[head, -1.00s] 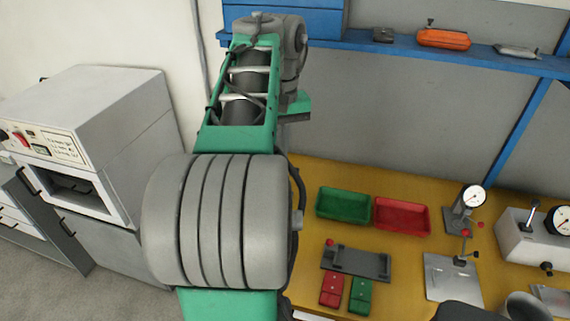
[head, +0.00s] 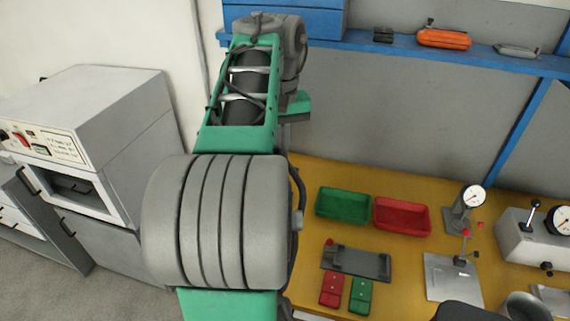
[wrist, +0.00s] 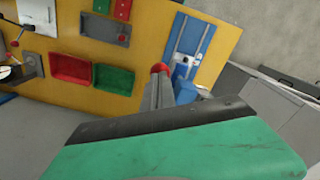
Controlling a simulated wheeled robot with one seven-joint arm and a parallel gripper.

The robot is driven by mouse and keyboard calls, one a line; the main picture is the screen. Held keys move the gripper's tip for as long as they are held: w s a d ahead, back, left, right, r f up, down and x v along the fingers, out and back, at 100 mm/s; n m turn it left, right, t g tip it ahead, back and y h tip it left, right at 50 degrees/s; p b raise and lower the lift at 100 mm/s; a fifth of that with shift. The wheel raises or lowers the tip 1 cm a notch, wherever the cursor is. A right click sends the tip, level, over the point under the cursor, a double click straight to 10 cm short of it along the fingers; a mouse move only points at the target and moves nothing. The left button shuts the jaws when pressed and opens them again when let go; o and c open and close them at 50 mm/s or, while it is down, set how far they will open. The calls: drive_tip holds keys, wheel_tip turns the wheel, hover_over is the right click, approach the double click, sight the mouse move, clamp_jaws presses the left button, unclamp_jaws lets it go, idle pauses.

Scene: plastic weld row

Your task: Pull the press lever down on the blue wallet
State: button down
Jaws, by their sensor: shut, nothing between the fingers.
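My gripper (wrist: 159,80) shows in the wrist view as narrow grey fingers beyond the green and black wrist housing; it is shut and empty. A red ball knob (wrist: 160,68), seemingly the press lever's, appears right at the fingertips; I cannot tell whether they touch. Beside it, to the right, is a blue part (wrist: 185,72), partly hidden by my gripper; I cannot tell whether it is the wallet or part of the press. In the head view my arm hides the gripper and this end of the bench.
A green tray (head: 343,205) and a red tray (head: 402,216) lie on the yellow bench (head: 310,172). A dark fixture (head: 357,262), red and green wallets and dial gauges stand nearer and right. A blue shelf (head: 390,44) runs above. A grey cabinet machine (head: 110,110) stands left.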

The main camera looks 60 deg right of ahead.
drive_tip(key=shift+s+a+f+b, duration=0.1)
drive_tip(key=shift+a+f+b, duration=0.1)
drive_tip(key=shift+f+b, duration=0.45)
drive_tip(key=shift+a+f+b, duration=0.25)
drive_tip(key=shift+f+b, duration=0.35)
drive_tip(key=shift+f, duration=0.05)
drive_tip(key=shift+s+a+f+b, duration=0.1)
drive_tip(key=shift+a+f+b, duration=0.1)
drive_tip(key=shift+f+b, duration=0.45)
drive_tip(key=shift+r, duration=0.1)
drive_tip(key=shift+a+f+b, duration=0.55)
drive_tip(key=shift+f+b, duration=0.25)
drive_tip(key=shift+f, duration=0.1)
drive_tip(key=shift+a+f+b, duration=0.55)
drive_tip(key=shift+f+b, duration=0.25)
drive_tip(key=shift+f, duration=0.05)
drive_tip(key=shift+s+f, duration=0.1)
